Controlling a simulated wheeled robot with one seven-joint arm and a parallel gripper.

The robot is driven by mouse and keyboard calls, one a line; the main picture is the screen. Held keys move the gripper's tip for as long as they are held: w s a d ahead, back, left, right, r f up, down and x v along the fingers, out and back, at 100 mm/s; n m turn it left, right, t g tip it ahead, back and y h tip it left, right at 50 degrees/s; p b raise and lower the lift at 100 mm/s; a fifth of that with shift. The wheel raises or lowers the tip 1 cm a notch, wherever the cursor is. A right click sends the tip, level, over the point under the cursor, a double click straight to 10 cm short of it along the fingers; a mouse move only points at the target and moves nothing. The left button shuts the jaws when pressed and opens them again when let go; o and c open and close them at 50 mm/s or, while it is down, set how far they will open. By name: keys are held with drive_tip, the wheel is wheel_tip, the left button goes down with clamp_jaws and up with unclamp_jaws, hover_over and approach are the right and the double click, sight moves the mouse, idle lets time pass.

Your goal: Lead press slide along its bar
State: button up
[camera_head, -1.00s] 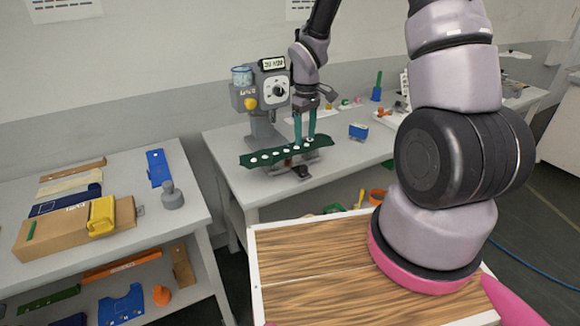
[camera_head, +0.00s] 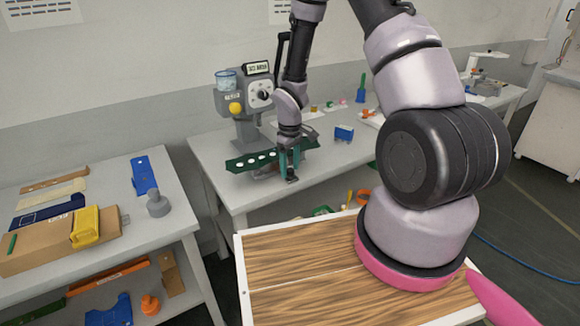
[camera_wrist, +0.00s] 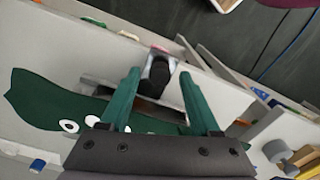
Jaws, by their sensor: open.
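The grey press (camera_head: 243,112) stands on the back table with a dark green strip with white-rimmed holes (camera_head: 252,161) at its foot. My gripper (camera_head: 290,170), with teal fingers, is low at the strip's right front. In the wrist view my gripper (camera_wrist: 161,76) is open, one finger on each side of a black knob (camera_wrist: 157,84) on a small pale block. I cannot tell whether either finger touches it. A grey bar (camera_wrist: 98,82) runs behind the fingers. The green strip (camera_wrist: 40,98) lies to the left, partly hidden by my gripper.
A small blue block (camera_head: 344,133) stands on the table to the right. A side table at left holds a cardboard box (camera_head: 45,250), a yellow piece (camera_head: 85,228) and a grey weight-like piece (camera_head: 158,205). The table's front edge is close to my gripper.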

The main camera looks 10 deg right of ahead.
drive_tip(key=shift+c, duration=0.3)
clamp_jaws()
drive_tip(key=shift+w, duration=0.15)
idle(0.9)
